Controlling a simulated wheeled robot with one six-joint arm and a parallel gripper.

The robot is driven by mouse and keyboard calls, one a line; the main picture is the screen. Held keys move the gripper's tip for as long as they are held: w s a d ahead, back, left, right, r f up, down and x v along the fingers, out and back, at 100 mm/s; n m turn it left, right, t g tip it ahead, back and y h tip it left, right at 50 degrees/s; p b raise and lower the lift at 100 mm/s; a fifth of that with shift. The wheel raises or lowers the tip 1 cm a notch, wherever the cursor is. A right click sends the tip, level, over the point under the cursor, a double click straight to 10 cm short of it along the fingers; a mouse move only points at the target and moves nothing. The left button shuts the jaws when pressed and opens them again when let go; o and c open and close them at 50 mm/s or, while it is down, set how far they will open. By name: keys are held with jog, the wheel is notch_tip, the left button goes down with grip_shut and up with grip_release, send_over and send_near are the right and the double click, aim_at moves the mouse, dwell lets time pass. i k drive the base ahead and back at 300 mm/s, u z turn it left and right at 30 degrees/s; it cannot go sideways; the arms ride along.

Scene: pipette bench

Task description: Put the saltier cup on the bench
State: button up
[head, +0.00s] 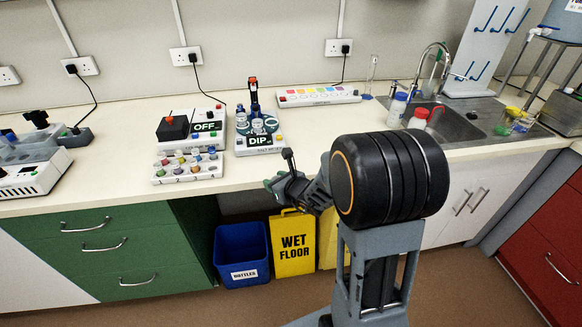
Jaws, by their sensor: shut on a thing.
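The meter with the DIP display (259,140) stands on the bench (130,130), left of centre. An upright dark probe with an orange top (253,92) stands at its back. Small round pieces show on its blue-grey top, too small to tell whether they are cups. My gripper (272,184) is at the bench's front edge, below and right of the meter. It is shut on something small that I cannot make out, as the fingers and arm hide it. I cannot tell which cup is saltier.
A box reading OFF (207,127) and a rack of several coloured-cap vials (188,168) stand left of the meter. A colour strip (318,97) lies behind. The sink (455,125) with bottles is right. A blue bin (241,252) and WET FLOOR sign (293,243) stand below.

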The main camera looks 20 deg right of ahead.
aim_at(333, 133)
jog(key=z, duration=1.2)
jog(key=k, duration=0.1)
jog(key=u, duration=0.25)
